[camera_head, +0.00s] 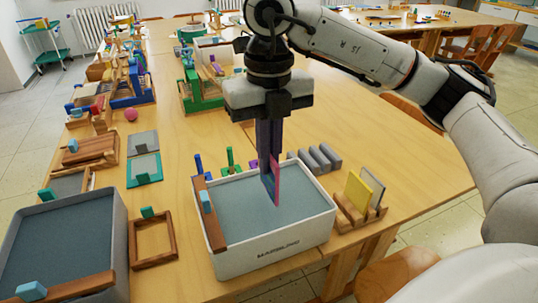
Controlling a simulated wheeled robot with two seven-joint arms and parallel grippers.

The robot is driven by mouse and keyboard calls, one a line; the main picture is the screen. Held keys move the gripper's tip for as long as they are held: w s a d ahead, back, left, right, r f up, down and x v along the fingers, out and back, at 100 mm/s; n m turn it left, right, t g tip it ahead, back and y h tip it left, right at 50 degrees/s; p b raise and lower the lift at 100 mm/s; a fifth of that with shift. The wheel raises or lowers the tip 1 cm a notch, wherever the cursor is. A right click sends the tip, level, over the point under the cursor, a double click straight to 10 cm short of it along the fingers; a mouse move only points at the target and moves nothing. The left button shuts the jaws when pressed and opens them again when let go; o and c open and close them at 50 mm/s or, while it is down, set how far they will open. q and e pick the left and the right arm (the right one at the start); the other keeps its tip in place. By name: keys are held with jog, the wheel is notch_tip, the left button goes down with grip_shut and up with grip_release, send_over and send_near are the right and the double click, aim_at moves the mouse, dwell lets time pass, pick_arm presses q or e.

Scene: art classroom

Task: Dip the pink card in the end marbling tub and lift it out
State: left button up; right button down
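The pink card (276,178) hangs upright over the white marbling tub (275,256) in the middle front. My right gripper (268,178) comes down from above and is shut on the card. The card's lower end is inside the tub's outline, near the blue-grey surface (240,208); I cannot tell whether it touches that surface. The fingers hide part of the card. A brown bar with a light blue block (207,202) lies along the tub's left rim. My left gripper is not in view.
A grey tub (118,240) stands at the front left, with a wooden frame (153,257) between the tubs. A wooden rack (347,213) with a yellow card (358,192) and a grey card stands right of the white tub. Grey blocks (316,160) lie behind it. The table's right side is clear.

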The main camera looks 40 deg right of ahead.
dwell(0.3)
jog(key=shift+r+p, duration=2.15)
jog(key=shift+r, duration=0.65)
